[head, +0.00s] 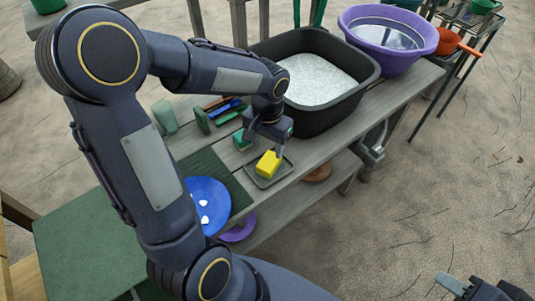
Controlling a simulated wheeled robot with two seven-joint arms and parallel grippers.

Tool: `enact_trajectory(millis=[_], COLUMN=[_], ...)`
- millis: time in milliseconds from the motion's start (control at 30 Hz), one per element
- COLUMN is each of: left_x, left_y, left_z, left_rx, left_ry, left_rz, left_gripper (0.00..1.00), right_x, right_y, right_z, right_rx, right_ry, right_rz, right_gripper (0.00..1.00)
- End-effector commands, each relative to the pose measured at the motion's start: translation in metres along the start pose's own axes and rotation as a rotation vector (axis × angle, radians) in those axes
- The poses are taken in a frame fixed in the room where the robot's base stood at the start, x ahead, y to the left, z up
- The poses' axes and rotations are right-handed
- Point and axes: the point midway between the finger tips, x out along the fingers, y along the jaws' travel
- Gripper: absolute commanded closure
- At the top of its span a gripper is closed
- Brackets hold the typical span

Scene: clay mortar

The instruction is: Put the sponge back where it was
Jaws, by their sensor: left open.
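The yellow sponge (268,165) lies in a small grey-green tray (262,183) near the front edge of the wooden bench. My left gripper (279,150) is open, pointing down right at the sponge's far side. Whether its fingers touch the sponge cannot be told. My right gripper (468,286) shows only partly at the bottom right corner, far from the sponge, and its jaw state is unclear.
A black tub (370,88) of pale grains stands behind the tray, with a purple basin (353,22) to its right. A blue plate (222,196) with white pieces lies front left. A green block (241,140) and a rack of coloured sticks (222,110) stand behind.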

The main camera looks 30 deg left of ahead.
Motion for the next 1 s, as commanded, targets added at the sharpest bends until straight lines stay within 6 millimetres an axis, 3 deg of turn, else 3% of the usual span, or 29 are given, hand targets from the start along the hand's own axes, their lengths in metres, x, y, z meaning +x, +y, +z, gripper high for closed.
enact_trajectory(millis=[100,367,467,600,733,900,1000], left_x=[-0.021,-0.046,-0.063,-0.084,-0.091,-0.09,-0.088], left_y=[0.0,0.0,0.0,0.008,0.021,0.036,0.04], left_z=[0.0,0.011,0.036,0.085,0.124,0.154,0.16], left_rx=[0.0,-0.011,-0.033,-0.075,-0.109,-0.136,-0.143], left_ry=[0.003,0.026,0.083,0.205,0.321,0.431,0.462], left_rz=[0.0,0.022,0.069,0.171,0.261,0.341,0.363], left_gripper=[0.48,0.48,0.48,0.48,0.48,0.48,0.48], right_x=[-0.003,-0.004,-0.004,-0.004,-0.004,-0.004,-0.004], right_y=[-0.001,-0.002,-0.002,-0.002,-0.002,-0.002,-0.002], right_z=[-0.002,-0.002,-0.002,-0.002,-0.002,-0.002,-0.002], right_rx=[0.0,0.0,0.0,0.0,0.0,0.0,0.0], right_ry=[0.0,0.0,0.0,0.0,0.0,0.0,0.0], right_rz=[0.0,0.0,0.0,0.0,0.0,0.0,0.0], right_gripper=[0.64,0.64,0.64,0.64,0.64,0.64,0.64])
